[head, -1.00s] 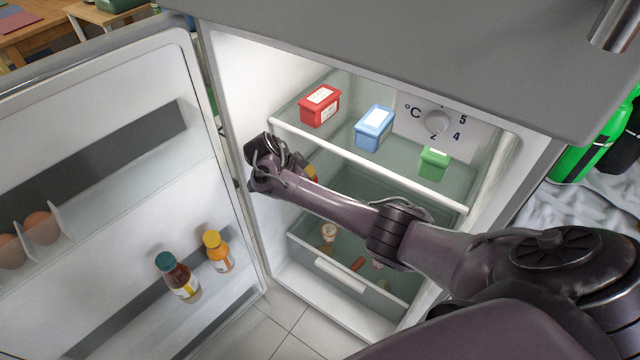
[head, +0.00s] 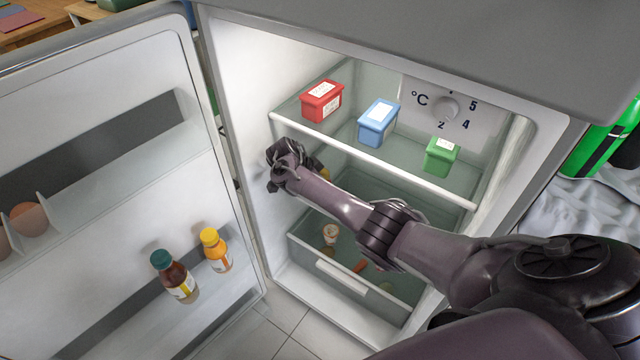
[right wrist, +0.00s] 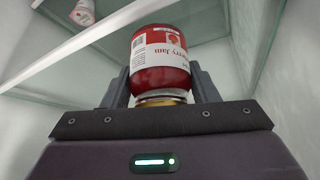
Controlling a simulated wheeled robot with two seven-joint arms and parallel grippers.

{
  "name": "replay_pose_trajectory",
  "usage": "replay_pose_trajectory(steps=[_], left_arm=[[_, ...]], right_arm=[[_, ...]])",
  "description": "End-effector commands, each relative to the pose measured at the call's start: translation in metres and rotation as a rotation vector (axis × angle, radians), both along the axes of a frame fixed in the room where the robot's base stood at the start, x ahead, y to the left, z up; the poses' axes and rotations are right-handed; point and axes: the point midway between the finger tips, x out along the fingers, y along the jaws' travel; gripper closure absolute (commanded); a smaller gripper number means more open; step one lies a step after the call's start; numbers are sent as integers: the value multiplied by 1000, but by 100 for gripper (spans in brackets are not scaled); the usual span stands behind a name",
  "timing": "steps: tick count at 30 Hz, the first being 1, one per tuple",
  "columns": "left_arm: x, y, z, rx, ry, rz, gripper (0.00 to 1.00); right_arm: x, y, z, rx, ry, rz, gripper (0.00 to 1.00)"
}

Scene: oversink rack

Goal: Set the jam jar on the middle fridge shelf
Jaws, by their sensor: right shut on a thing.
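My right gripper (right wrist: 162,95) is shut on the jam jar (right wrist: 160,62), which has red contents, a white label and a gold lid. In the right wrist view the lid is towards the gripper, between the fingers. In the head view my right arm reaches into the open fridge, and the right gripper (head: 292,165) is at the left side, below the top shelf's front edge. Only a small yellowish bit of the held jar shows there. The middle fridge shelf is largely hidden behind my arm. My left gripper is not in view.
The top shelf (head: 340,148) holds a red tub (head: 322,101), a blue tub (head: 378,123) and a green tub (head: 441,156). A clear drawer (head: 340,278) with food is at the bottom. The open door (head: 110,190) at left holds two bottles (head: 176,276) and eggs.

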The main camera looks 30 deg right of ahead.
Motion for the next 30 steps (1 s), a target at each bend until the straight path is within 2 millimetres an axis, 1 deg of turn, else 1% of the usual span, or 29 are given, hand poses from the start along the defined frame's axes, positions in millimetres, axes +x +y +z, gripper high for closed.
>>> replay_pose_trajectory(steps=[7, 8, 12, 13, 20, 24, 26, 30], left_arm=[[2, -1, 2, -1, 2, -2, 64], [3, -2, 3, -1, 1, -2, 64], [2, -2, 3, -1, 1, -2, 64], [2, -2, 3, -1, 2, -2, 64], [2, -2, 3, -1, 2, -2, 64], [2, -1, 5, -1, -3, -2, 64], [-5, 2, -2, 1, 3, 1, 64], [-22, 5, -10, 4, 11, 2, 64]], right_arm=[[0, 1, -2, 0, -1, 0, 78], [0, 1, -2, 0, 0, 0, 45], [0, 1, -2, 0, 0, 0, 27], [0, 1, -2, 0, 1, -1, 25], [0, 0, -2, 0, 1, -1, 25], [0, 0, 2, 0, 0, 0, 25], [1, 5, 10, 0, -2, 1, 25], [1, 20, 35, 0, -3, 2, 25]])
